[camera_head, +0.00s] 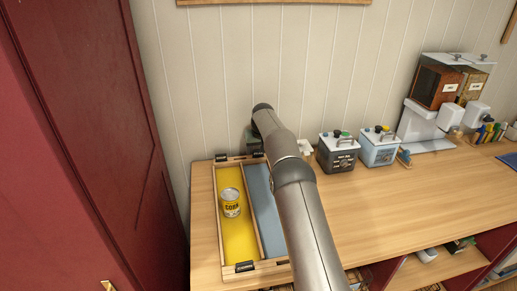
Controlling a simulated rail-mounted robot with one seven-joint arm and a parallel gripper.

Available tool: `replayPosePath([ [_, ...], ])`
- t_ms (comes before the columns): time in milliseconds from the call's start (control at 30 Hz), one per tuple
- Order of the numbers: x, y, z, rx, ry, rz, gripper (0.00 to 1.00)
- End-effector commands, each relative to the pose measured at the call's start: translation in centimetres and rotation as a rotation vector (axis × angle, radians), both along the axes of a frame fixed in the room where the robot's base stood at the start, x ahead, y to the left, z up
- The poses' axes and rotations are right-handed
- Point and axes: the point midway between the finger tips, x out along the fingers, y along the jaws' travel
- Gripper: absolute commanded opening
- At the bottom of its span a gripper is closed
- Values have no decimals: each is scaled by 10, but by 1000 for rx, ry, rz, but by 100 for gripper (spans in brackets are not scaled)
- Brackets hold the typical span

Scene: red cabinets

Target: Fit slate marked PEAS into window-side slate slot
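A wooden tray (216,210) stands on the left end of the counter, with a yellow compartment at left and a blue one at right. Small dark pieces sit on its rim: one at the far left (223,157), one at the far middle (258,155) and one at the near edge (245,266). I cannot read any marking, so I cannot tell which is the PEAS slate or a slot. My arm reaches over the tray's right side. A dark part (252,140) beside its far end may be my gripper; its fingers and anything held are hidden.
A dark canister (337,152), a light-blue canister (378,147) and dispensers (437,85) line the wall. A red cabinet (85,120) rises at left. The counter's middle (400,200) is clear.

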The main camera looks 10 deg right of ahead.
Motion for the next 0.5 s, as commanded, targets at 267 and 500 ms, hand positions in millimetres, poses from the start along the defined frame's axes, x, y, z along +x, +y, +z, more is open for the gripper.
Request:
replayPosePath([
  [267, 0, 0, 6, 0, -1, 0, 63],
  [500, -16, -1, 44, 0, -5, 0, 63],
])
